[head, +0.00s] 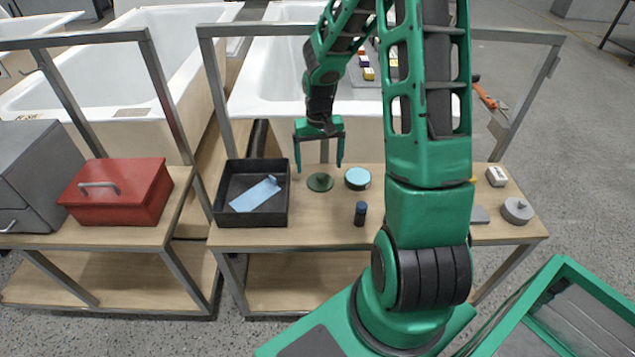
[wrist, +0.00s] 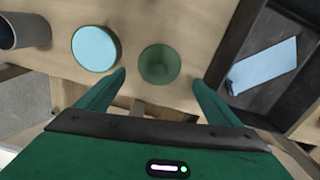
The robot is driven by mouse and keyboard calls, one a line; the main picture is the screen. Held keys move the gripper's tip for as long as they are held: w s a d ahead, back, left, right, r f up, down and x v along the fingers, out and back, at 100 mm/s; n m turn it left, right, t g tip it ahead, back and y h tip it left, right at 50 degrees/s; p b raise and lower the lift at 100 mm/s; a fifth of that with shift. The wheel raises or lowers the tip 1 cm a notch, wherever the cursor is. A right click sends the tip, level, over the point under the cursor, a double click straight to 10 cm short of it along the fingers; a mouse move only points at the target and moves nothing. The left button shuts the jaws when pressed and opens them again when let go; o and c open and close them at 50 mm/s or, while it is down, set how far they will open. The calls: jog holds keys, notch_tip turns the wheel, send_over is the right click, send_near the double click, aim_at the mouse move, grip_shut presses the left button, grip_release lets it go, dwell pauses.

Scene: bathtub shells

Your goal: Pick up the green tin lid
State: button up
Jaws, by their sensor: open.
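The green tin lid (head: 320,182) is a small dark green disc lying flat on the wooden bench top. In the wrist view the lid (wrist: 159,65) sits beyond the fingertips, roughly centred between them. My gripper (head: 319,168) is open and empty, pointing down above the bench near the lid. In the wrist view the two green fingers of my gripper (wrist: 160,78) spread to either side of the lid, and neither appears to touch it.
A light blue round tin (head: 357,178) stands just right of the lid. A black tray (head: 283,206) holding a blue sheet (head: 256,194) is to the left. A dark cylinder (head: 360,214) stands nearer the front edge. A red toolbox (head: 118,192) sits on the left bench.

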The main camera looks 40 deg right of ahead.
aim_at(320, 175)
jog(key=shift+s+f, duration=0.15)
jog(key=shift+f, duration=2.5)
jog(key=shift+c, duration=0.3)
jog(key=c, duration=1.1)
jog(key=shift+o, duration=0.2)
jog(key=shift+r, duration=0.1)
